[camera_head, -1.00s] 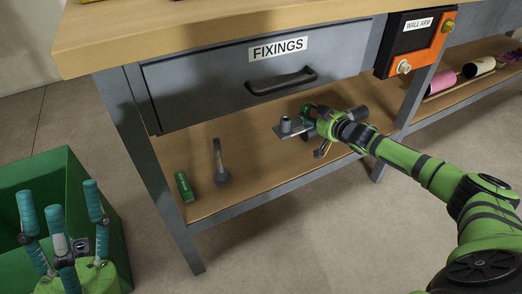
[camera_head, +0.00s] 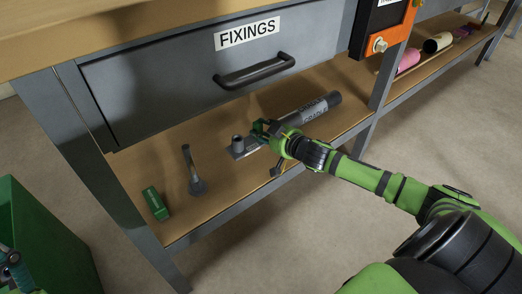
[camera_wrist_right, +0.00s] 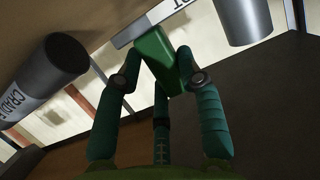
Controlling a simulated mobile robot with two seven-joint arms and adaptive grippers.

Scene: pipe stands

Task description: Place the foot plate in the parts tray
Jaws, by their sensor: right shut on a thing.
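The foot plate (camera_head: 238,152) is a flat grey plate with a short upright round socket. It is at the lower shelf under the drawer; I cannot tell whether it touches the shelf. My right gripper (camera_head: 264,131) is shut on its right side. In the right wrist view the fingers (camera_wrist_right: 163,85) close on a green piece, below a pale plate edge (camera_wrist_right: 140,28) with a partly cut-off label and a grey cylinder (camera_wrist_right: 245,18). My left gripper (camera_head: 14,268) is mostly cut off at the lower left corner. I cannot make out a parts tray.
A grey tube labelled CRADLE (camera_head: 318,106) lies behind the right gripper. A grey rod-like part (camera_head: 194,172) and a green block (camera_head: 155,204) are on the shelf (camera_head: 215,208) at left. The FIXINGS drawer (camera_head: 200,85) hangs above. A green box (camera_head: 45,240) stands at left.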

